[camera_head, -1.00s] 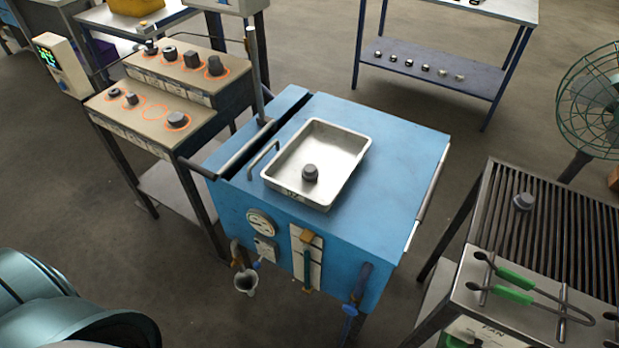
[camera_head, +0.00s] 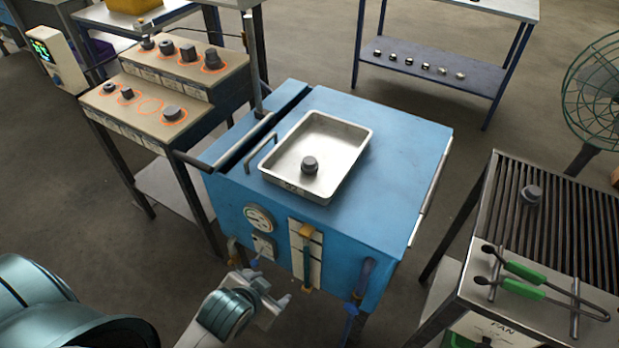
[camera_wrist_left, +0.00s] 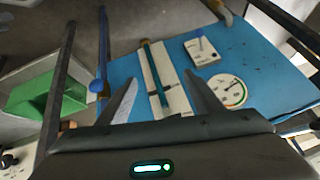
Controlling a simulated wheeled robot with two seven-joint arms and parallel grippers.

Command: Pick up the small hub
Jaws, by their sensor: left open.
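A small dark grey hub (camera_head: 310,165) stands in a shallow steel tray (camera_head: 354,134) on top of the blue furnace box (camera_head: 405,150). Similar grey parts stand on the stepped rack at left, such as one at its front (camera_head: 172,113), and one sits on the grill (camera_head: 531,195) at right. I cannot tell which is the small one by name. My left gripper (camera_head: 275,296) is open and empty, low in front of the furnace's front face. In the left wrist view its two fingers (camera_wrist_left: 163,102) are apart, facing the gauge panel, with no hub between them. My right gripper is not in view.
The stepped rack (camera_head: 140,90) stands left of the furnace. The slatted grill table (camera_head: 500,265) with green-handled tongs (camera_head: 525,272) stands right. A pressure gauge (camera_head: 258,217), pipes and valves are on the furnace front. A handle (camera_head: 262,152) rises beside the tray.

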